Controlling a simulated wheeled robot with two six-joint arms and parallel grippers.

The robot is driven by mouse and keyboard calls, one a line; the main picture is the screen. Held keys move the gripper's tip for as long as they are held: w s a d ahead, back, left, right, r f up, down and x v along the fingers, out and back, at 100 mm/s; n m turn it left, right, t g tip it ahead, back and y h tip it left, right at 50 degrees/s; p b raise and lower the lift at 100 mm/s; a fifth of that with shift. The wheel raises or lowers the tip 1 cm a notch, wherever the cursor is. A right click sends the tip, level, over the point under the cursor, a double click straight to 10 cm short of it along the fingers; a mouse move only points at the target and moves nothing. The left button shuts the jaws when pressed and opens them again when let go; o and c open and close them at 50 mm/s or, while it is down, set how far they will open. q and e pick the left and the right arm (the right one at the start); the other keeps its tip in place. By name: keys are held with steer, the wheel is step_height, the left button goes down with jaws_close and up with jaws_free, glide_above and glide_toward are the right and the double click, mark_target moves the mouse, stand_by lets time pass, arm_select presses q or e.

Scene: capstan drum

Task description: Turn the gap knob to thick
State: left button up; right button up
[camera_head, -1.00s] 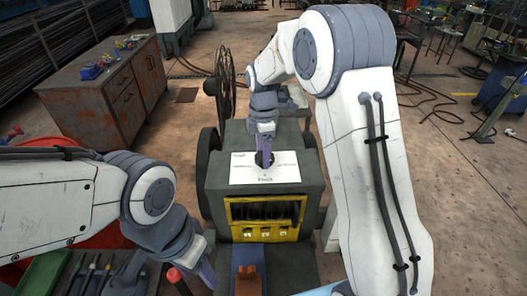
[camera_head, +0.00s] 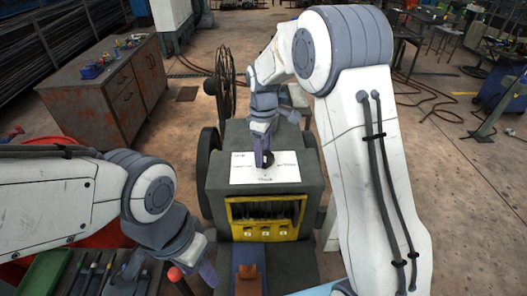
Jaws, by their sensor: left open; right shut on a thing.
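The gap knob (camera_head: 267,160) is a small dark knob on the white label plate (camera_head: 249,175) on top of the grey machine. The print on the plate is too small to read surely. My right gripper (camera_head: 263,156) comes down from above and is shut on the knob; its fingers hide part of it. My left gripper (camera_head: 211,277) is open and empty, low in the picture, left of the blue and orange parts at the machine's front.
The machine's front has a yellow frame (camera_head: 265,232) with dark slats. A red-topped lever (camera_head: 175,275) stands close to my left gripper. A green tray (camera_head: 40,275) and tools lie at lower left. A rusty cabinet (camera_head: 85,110) stands at back left.

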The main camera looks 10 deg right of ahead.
mark_target(264, 156)
stand_by(0.5)
steer(key=o, duration=1.4)
steer(key=shift+c, duration=0.2)
step_height(264, 156, up, 11)
steer(key=b, duration=0.2)
steer(key=shift+f, duration=0.2)
steer(key=shift+b, duration=0.3)
